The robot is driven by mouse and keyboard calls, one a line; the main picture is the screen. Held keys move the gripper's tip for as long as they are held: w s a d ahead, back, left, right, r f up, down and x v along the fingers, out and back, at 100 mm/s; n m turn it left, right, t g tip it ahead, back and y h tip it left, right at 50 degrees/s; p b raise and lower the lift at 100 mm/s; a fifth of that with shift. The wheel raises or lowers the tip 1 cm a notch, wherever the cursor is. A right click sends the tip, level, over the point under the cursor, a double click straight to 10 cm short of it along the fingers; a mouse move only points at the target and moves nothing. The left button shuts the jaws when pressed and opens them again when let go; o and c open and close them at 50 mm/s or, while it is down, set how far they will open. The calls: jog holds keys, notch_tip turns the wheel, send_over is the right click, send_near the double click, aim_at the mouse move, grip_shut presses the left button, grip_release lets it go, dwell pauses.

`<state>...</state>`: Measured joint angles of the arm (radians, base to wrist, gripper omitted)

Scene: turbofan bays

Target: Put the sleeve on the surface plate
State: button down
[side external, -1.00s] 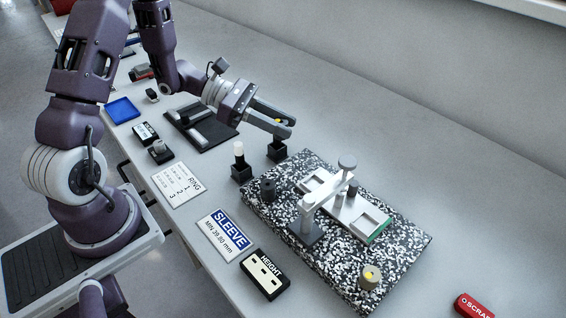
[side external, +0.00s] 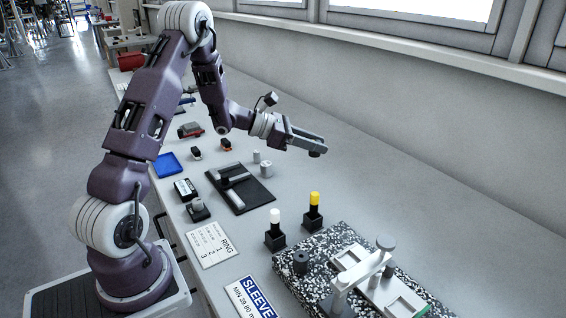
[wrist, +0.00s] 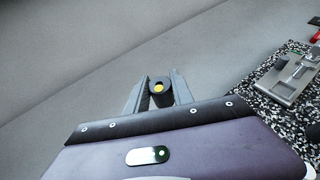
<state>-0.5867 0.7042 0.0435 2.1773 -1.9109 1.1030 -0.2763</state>
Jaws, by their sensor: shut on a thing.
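My gripper (side external: 312,146) is shut on a short dark cylinder (side external: 316,154) and holds it in the air above the bench, beyond the black posts. In the wrist view the dark cylinder (wrist: 159,99) sits between the fingertips with a yellow spot at its middle; I take it for the sleeve. The speckled black-and-white surface plate (side external: 290,277) is at the lower right, cut off by the frame edge. It also shows at the right of the wrist view (wrist: 262,98). My gripper is off to the plate's far side, not over it.
Two grey cylinders (side external: 265,169) stand near a black tray (side external: 248,195). The bench by the wall is clear.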

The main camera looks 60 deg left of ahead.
aim_at(309, 182)
jog(key=w+a+n+t+y, duration=0.1)
jog(key=w+a+n+y, duration=0.3)
jog(key=a, duration=0.4)
jog(key=shift+m+h, duration=0.3)
jog(key=shift+m, duration=0.2)
jog(key=f, duration=1)
jog(key=w+f, duration=0.1)
jog(key=f, duration=0.4)
jog(key=shift+d+f, duration=0.1)
jog(key=shift+f, duration=0.05)
jog(key=shift+f, duration=0.15)
jog(key=c, duration=1.1)
grip_release()
